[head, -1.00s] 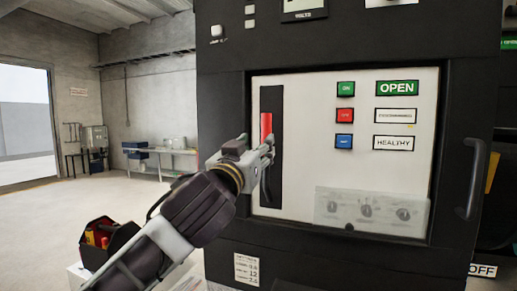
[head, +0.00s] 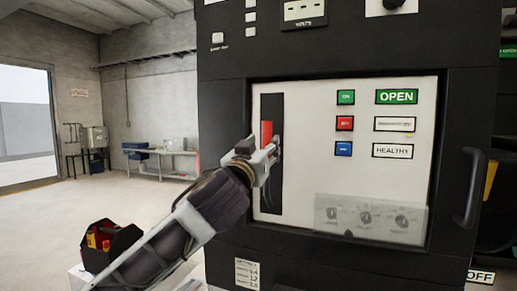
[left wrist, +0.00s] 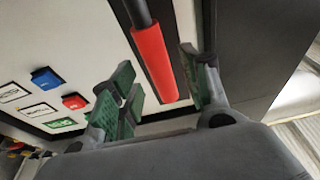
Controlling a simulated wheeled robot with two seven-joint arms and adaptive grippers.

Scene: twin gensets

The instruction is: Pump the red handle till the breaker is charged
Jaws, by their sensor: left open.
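The red handle (head: 266,132) stands in a dark vertical slot (head: 272,200) at the left of the breaker's white panel. My left gripper (head: 270,156) is at the slot, just below the visible red part, and hides the handle's lower end. In the left wrist view the red grip (left wrist: 155,62) on its dark rod passes between the two green-padded fingers of my left gripper (left wrist: 163,90). The fingers are open, with gaps beside the grip. The green OPEN label (head: 397,97) and the HEALTHY label (head: 393,151) show on the panel. The label between them is too small to read.
Green, red and blue buttons (head: 344,123) sit right of the slot. A clear cover (head: 371,217) over knobs is below them. A black door handle (head: 472,188) stands out at the right. A toolbox (head: 108,243) is at the lower left; open floor lies beyond.

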